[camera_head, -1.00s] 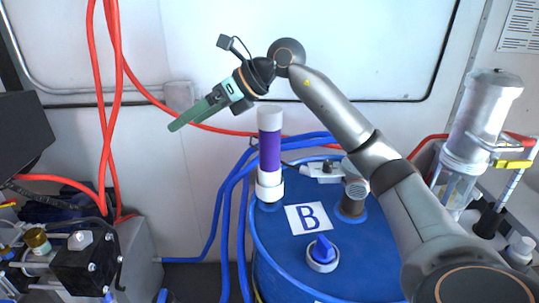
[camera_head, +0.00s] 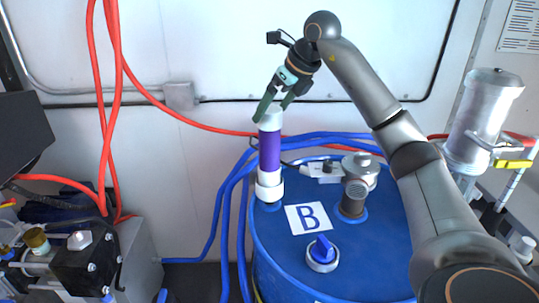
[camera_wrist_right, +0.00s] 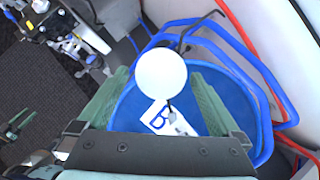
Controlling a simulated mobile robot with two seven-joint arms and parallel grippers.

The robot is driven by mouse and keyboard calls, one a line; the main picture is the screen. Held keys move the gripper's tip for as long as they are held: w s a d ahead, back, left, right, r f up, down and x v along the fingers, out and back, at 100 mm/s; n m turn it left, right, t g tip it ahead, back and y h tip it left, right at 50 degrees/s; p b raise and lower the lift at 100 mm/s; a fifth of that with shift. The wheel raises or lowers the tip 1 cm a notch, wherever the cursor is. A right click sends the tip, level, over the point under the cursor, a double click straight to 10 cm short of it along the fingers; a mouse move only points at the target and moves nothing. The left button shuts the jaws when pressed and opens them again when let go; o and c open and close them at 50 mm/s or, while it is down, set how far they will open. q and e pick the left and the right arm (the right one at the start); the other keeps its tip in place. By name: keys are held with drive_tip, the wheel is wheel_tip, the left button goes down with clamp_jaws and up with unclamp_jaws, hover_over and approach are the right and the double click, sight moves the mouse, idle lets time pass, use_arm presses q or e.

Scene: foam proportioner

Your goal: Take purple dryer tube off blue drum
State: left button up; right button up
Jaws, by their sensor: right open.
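The purple dryer tube (camera_head: 269,152), with a white top and white base, stands upright on the blue drum (camera_head: 285,252), at the back left of its lid. In the right wrist view its round white top (camera_wrist_right: 161,72) shows from above, over the drum lid (camera_wrist_right: 207,92). My right gripper (camera_head: 272,107) is open and points down at the tube's top. In the right wrist view the green fingers of my right gripper (camera_wrist_right: 160,92) stand apart, one on each side of the white cap. I cannot tell whether they touch it. My left gripper is not in view.
A label marked B (camera_head: 309,218), a blue-and-white cap (camera_head: 322,252) and a grey fitting (camera_head: 354,190) are on the lid. Blue hoses (camera_head: 226,200) run close behind and left of the tube. A clear-and-silver canister (camera_head: 481,120) stands right; a pump unit (camera_head: 85,262) is left.

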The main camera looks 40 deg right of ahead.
drive_tip(key=x, duration=0.5)
drive_tip(key=shift+w+f+p, duration=0.1)
drive_tip(key=shift+w+p, duration=0.1)
drive_tip(key=shift+p, duration=0.2)
clamp_jaws()
idle(0.5)
